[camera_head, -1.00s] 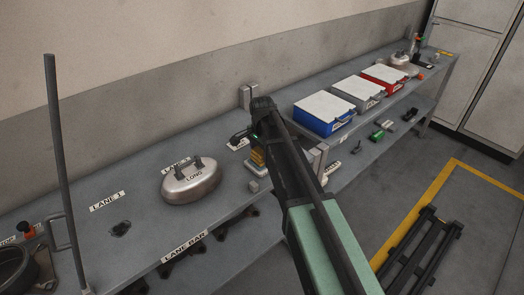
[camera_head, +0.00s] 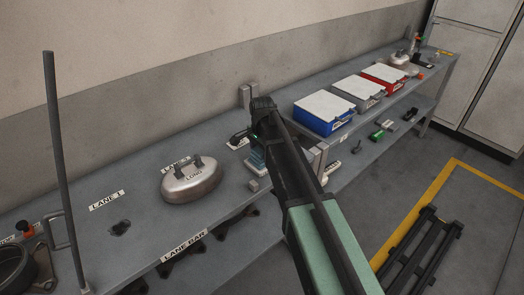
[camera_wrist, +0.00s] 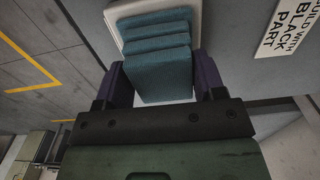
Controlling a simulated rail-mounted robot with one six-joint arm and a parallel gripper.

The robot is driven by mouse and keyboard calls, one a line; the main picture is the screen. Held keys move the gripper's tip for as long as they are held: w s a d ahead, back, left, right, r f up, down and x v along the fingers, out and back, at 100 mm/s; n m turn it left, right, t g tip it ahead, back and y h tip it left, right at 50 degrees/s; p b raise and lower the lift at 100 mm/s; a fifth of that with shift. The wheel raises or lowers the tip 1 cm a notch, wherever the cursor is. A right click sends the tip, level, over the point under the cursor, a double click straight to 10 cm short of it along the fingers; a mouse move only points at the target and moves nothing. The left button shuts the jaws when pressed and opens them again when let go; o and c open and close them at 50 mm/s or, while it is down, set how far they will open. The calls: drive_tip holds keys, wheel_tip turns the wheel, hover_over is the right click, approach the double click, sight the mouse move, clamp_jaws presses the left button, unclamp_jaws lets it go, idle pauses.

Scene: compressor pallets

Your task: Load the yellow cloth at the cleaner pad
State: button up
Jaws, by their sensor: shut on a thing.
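My gripper (camera_wrist: 163,82) is shut on a folded teal-blue cloth (camera_wrist: 158,62). Its purple fingers stand on either side of the cloth. The cloth looks layered and lies at a pale, rounded pad or tray (camera_wrist: 196,14); I cannot tell whether it rests on it. In the head view the blue cloth (camera_head: 257,161) shows beneath my gripper (camera_head: 258,138), partly hidden by my arm. No yellow cloth shows in either view now.
A silver lidded vessel marked LONG (camera_head: 192,182) stands left of my gripper. Blue (camera_head: 324,114), grey (camera_head: 359,92) and red (camera_head: 384,78) boxes stand to the right. An upright bar (camera_head: 66,170) rises at far left. A small grey block (camera_head: 254,185) lies near the bench edge.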

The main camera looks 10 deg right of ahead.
idle(0.3)
wheel_tip(320, 180, up, 7)
drive_tip(key=p, duration=0.7)
drive_tip(key=shift+r, duration=0.1)
